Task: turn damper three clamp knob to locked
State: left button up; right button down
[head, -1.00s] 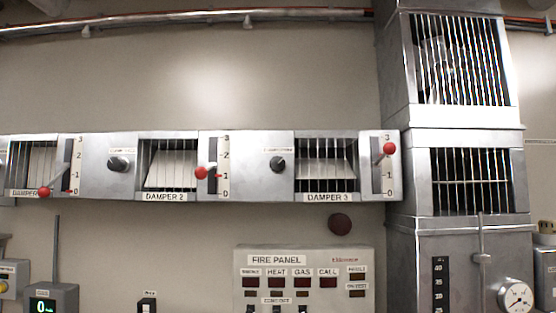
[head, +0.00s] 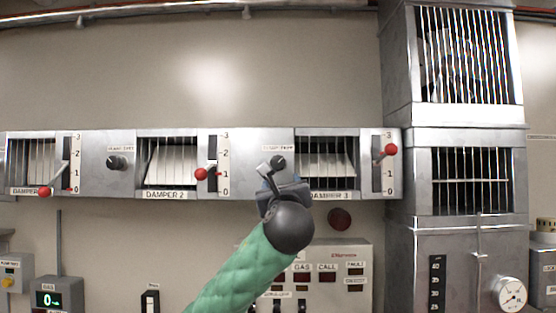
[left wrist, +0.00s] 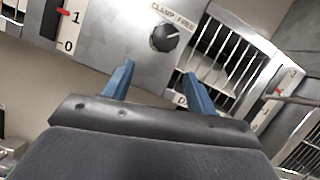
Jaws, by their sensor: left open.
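The damper three clamp knob (head: 277,162) is a small dark round knob on the grey panel left of the damper three grille (head: 327,160). In the left wrist view the knob (left wrist: 165,37) shows a pale pointer mark, below a label reading "CLAMP FREE". My left gripper (head: 272,178) is just below the knob in the head view. In the left wrist view its two blue fingers (left wrist: 153,78) are apart and empty, with the knob beyond their tips. The gripper partly covers the panel's lower edge and the damper three label. My right gripper is not in view.
The damper three lever with a red ball (head: 390,150) is right of its grille. The damper two lever's red ball (head: 201,174) is to the left. The fire panel (head: 345,257) is below, partly behind my left arm. A grey duct (head: 400,220) stands at right.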

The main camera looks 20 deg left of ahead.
aim_at(278, 165)
pick_arm(q)
jog(key=r, duration=0.1)
jog(key=w+r+p, duration=0.1)
jog(key=a+r+p, duration=0.1)
jog(key=shift+w+r, duration=0.25)
jog(key=p+x, duration=0.2)
jog(key=x, duration=0.1)
jog(key=shift+w+r, duration=0.1)
jog(key=shift+w, duration=0.1)
jog(key=shift+p+x, duration=0.45)
jog(key=shift+x, duration=0.3)
jog(key=shift+a, duration=0.1)
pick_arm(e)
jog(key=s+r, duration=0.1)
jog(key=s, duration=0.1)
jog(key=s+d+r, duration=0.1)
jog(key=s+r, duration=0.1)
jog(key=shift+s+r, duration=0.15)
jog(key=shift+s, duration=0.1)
pick_arm(q)
jog(key=c, duration=1)
jog(key=shift+o, duration=0.2)
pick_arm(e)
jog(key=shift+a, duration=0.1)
